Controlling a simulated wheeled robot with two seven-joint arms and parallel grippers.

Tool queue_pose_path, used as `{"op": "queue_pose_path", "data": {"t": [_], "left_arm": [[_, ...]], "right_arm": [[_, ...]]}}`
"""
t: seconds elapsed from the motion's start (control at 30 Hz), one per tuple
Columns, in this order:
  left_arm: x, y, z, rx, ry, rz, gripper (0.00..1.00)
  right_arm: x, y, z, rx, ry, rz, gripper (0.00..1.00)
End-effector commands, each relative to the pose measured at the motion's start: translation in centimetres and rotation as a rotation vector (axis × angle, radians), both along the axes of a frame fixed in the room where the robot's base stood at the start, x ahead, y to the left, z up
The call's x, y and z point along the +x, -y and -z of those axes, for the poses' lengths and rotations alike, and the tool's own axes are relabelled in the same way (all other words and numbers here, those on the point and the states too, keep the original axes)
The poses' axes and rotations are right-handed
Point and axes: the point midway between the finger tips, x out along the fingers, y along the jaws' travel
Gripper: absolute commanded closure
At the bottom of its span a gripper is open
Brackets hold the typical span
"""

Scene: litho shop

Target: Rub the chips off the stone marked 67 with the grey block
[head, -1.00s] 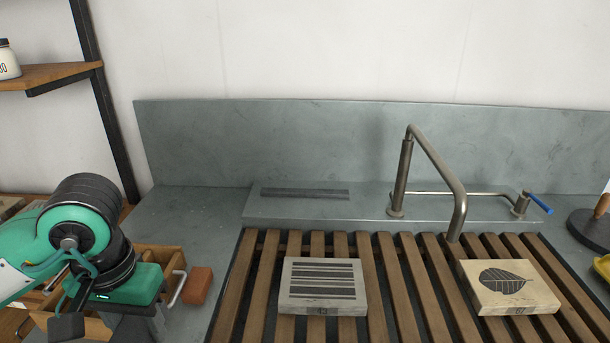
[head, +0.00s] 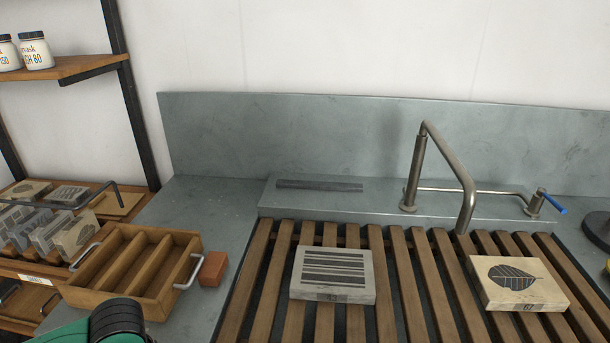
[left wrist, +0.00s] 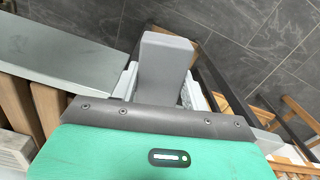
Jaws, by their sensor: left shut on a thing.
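The stone marked 67 (head: 517,284), cream with a dark leaf print, lies flat on the slatted wooden rack at the right in the head view. I cannot make out chips on it at this size. In the left wrist view my left gripper (left wrist: 158,88) is shut on the grey block (left wrist: 165,62), which sticks out beyond the pale fingers over the dark tiled floor. In the head view only a green and black part of my left arm shows at the bottom left, well away from the stone. My right gripper is out of view.
A grey striped stone (head: 332,274) lies mid-rack. A bent tap (head: 447,165) with a blue lever rises behind the rack. A wooden divided tray (head: 135,270) and a red-brown block (head: 213,269) sit left of it. Bare rack slats lie between the two stones.

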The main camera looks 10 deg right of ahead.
Motion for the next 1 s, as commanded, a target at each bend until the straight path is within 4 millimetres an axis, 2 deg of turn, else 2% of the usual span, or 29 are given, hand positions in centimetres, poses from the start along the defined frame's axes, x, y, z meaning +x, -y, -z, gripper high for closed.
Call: {"op": "queue_pose_path", "data": {"t": [0.03, 0.1, 0.37, 0.6, 0.77, 1.0], "left_arm": [[-0.3, -0.7, 2.4, 0.003, -0.009, -0.026, 0.73], [-0.4, -1.4, 5.1, 0.003, -0.007, -0.054, 0.73], [-0.8, -3.5, 13.5, 0.003, -0.005, -0.141, 0.73], [-0.7, -3.3, 13.3, -0.002, -0.001, -0.141, 0.73], [-0.5, -3.4, 10.3, -0.001, 0.002, -0.139, 0.73], [-0.5, -3.4, 6.4, -0.001, 0.002, -0.138, 0.73]], "right_arm": [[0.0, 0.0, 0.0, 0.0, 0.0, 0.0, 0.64], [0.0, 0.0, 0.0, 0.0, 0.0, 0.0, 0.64], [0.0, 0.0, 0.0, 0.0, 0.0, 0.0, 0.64], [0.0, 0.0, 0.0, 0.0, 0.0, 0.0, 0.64], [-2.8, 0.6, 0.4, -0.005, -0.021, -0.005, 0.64], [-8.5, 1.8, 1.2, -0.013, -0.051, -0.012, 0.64]]}}
